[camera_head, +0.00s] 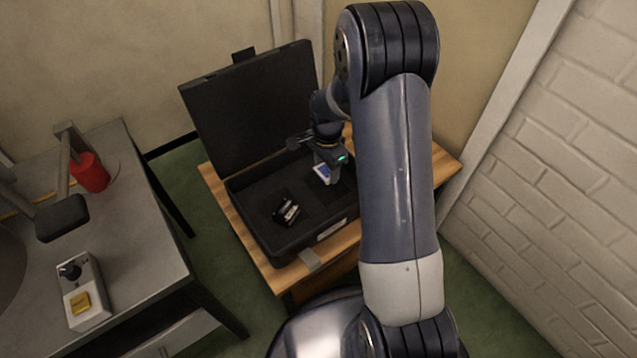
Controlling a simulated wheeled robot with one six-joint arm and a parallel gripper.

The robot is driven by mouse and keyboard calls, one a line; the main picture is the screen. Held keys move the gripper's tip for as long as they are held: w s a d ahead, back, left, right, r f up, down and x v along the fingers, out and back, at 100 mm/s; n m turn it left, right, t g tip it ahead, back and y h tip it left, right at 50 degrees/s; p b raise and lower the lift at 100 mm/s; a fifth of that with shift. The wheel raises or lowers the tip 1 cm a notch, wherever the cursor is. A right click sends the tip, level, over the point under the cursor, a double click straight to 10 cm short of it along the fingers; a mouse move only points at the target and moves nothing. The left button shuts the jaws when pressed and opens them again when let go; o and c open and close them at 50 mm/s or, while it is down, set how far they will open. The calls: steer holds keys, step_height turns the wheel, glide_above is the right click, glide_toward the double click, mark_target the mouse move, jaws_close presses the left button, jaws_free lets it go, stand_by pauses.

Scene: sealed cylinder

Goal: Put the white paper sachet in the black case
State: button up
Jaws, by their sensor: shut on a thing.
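The black case (257,238) stands open on a small wooden table, its lid (245,105) raised at the back. My gripper (325,166) is over the right part of the case, pointing down. It is shut on the white paper sachet (322,174), which shows as a small white piece with a blue patch just below the fingers. I cannot tell whether the sachet touches the case floor. A small black and silver object (287,212) sits in a recess at the front left of the case. My arm hides the case's right side.
The wooden table (228,213) has narrow free edges around the case. At left, a grey metal table (140,240) holds a red cylinder (90,172) and a control box (83,292) with a yellow button. A white brick wall (560,150) stands at right.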

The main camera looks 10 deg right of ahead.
mark_target(326, 171)
steer(key=shift+f+b, duration=0.6)
steer(key=shift+f, duration=1.55)
steer(key=shift+f, duration=0.25)
steer(key=o, duration=0.9)
steer(key=shift+r, duration=0.1)
steer(key=shift+o, duration=0.2)
step_height(326, 171, up, 12)
steer(key=p, duration=0.3)
steer(key=shift+r, duration=0.15)
